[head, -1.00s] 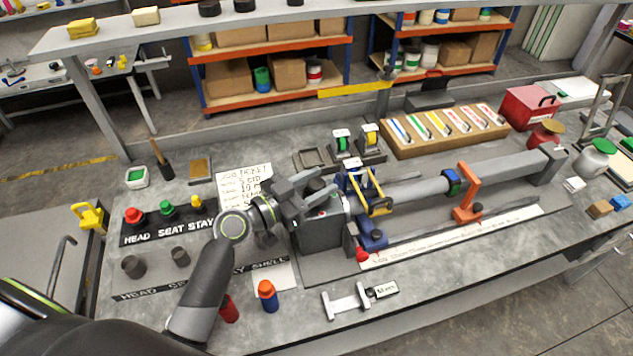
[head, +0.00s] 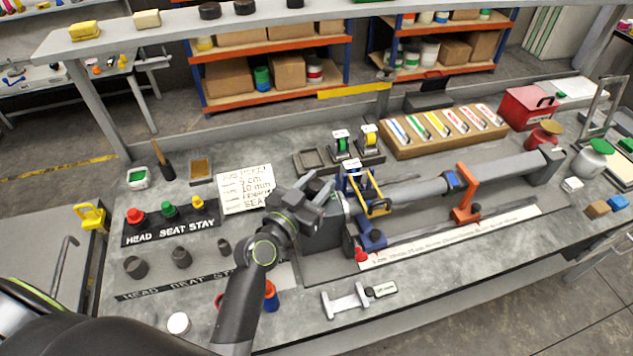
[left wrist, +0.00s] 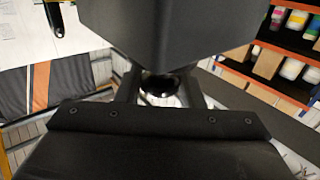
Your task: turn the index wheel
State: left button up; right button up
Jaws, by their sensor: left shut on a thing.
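The spindle fixture has a dark grey housing (head: 320,232) at its left end, with a long grey tube (head: 420,187) running from it to the right. My left gripper (head: 318,190) is at the top left of this housing, shut on a dark part that I take to be the index wheel. The wheel is mostly hidden by the fingers in the head view. In the left wrist view, a dark rounded piece (left wrist: 160,84) sits between the two fingers, under a large dark block. A blue collar (head: 455,181) is on the tube beside an orange bracket (head: 467,195). My right gripper is out of view.
A yellow-handled clamp (head: 376,205) and a red knob (head: 361,254) are close right of the housing. A handwritten card (head: 244,188) and a button panel (head: 170,223) lie to the left. A caliper-like gauge (head: 350,300) lies in front. Tape rolls (head: 342,145) stand behind.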

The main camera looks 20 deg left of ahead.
aim_at(316, 184)
pick_arm(q)
jog(key=shift+y, duration=0.3)
jog(key=o, duration=0.9)
notch_tip(316, 184, up, 10)
jog(key=shift+p, duration=0.4)
jog(key=shift+o, duration=0.2)
